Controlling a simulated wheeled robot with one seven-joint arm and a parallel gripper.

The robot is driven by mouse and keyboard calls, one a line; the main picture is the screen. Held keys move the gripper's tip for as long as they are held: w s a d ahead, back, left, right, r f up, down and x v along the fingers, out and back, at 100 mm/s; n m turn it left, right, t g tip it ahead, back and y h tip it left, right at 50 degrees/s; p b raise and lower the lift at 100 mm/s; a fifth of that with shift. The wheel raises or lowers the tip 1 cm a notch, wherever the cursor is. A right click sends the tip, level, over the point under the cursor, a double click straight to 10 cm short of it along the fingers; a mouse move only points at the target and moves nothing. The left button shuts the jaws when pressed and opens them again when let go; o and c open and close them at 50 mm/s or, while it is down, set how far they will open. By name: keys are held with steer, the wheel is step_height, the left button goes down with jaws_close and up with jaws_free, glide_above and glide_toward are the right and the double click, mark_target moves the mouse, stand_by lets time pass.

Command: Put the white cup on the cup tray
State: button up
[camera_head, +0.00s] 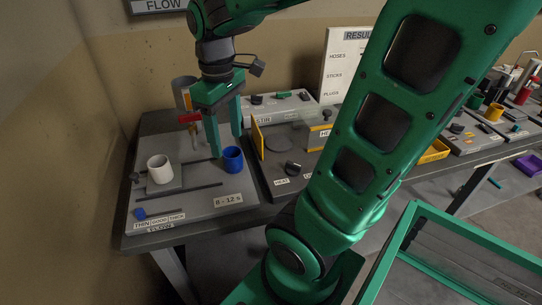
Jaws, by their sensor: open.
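The white cup (160,168) stands upright on a small raised grey square plate (176,186) at the left of the grey flow board (205,204). I cannot tell for sure whether this plate is the cup tray. My gripper (227,146) points down with its two green fingers apart, to the right of the white cup. It is open, and its fingertips are close to a blue cup (232,160). No cup shows lifted in it. I cannot tell whether a finger touches the blue cup.
A dark slot or bar (194,192) lies in front of the plate. A blue knob (141,213) is at the board's front left. A second panel (290,160) with a yellow-edged clear cover stands to the right. My green arm hides much of the bench's middle. A wall closes the left side.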

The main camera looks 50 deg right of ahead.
steer(key=s+d+f+m, duration=0.1)
steer(key=s+m, duration=0.2)
steer(key=s, duration=0.1)
steer(key=s+d+f+m, duration=0.1)
steer(key=s+d+m, duration=0.1)
steer(key=s+m, duration=0.1)
steer(key=s+d+f+m, duration=0.1)
steer(key=s+m, duration=0.2)
steer(key=s, duration=0.2)
steer(key=shift+d+f, duration=0.35)
steer(key=shift+w, duration=0.1)
